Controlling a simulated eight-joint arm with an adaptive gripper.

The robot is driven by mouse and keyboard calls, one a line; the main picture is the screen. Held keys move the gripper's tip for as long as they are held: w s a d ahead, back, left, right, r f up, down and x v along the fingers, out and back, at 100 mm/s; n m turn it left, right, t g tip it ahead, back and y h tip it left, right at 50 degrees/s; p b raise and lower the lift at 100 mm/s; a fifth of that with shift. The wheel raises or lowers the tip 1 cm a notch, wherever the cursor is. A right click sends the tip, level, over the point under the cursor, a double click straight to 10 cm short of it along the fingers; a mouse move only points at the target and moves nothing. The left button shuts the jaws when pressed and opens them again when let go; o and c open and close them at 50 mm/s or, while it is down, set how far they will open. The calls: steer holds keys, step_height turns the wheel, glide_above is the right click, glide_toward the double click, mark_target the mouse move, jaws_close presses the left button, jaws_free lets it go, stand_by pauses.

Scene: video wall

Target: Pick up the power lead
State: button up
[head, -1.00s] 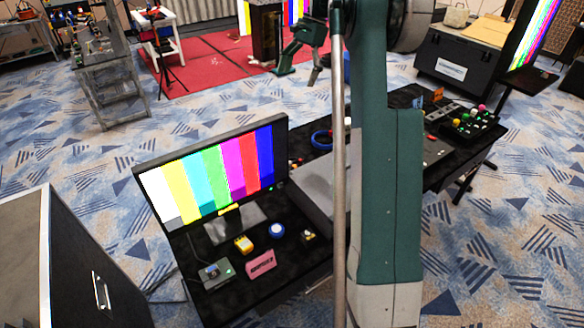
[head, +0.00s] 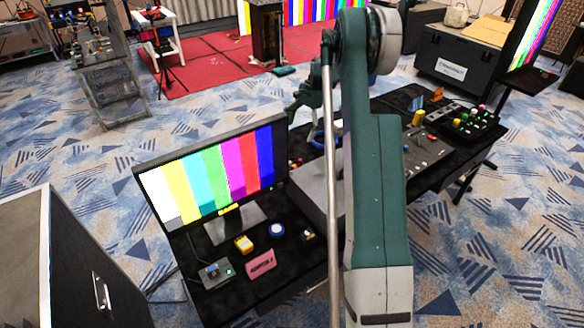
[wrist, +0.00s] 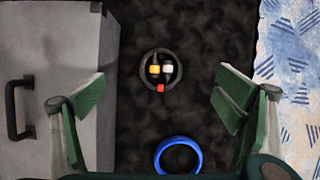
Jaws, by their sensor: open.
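In the wrist view a small black coiled lead (wrist: 145,77) with two black plugs, one with a yellow band and one with a white band, and a red tag lies on the dark table top; it looks like the power lead. My gripper (wrist: 160,100) is open and empty above the table, with the lead between its spread fingers in the picture, apart from them. A blue coil (wrist: 178,142) lies just below the lead in the picture. In the head view my gripper (head: 306,98) is over the table behind the monitor; my arm hides the lead.
A grey case (wrist: 60,50) with a black handle stands close to the left finger. The table's right edge borders the patterned carpet (wrist: 284,60). In the head view a colour-bar monitor (head: 212,172) stands left of my arm, and a control desk (head: 428,152) stands right.

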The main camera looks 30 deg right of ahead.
glide_toward(292, 164)
steer(key=shift+s+a+f, duration=0.2)
steer(key=shift+a+f, duration=0.05)
steer(key=shift+f, duration=0.4)
steer(key=shift+x, duration=1.25)
steer(key=shift+f, duration=0.1)
steer(key=shift+w+b+x, duration=0.2)
steer(key=shift+b+x, duration=0.15)
steer(key=shift+x, duration=2.15)
steer(key=shift+c, duration=0.5)
steer(key=c, duration=0.9)
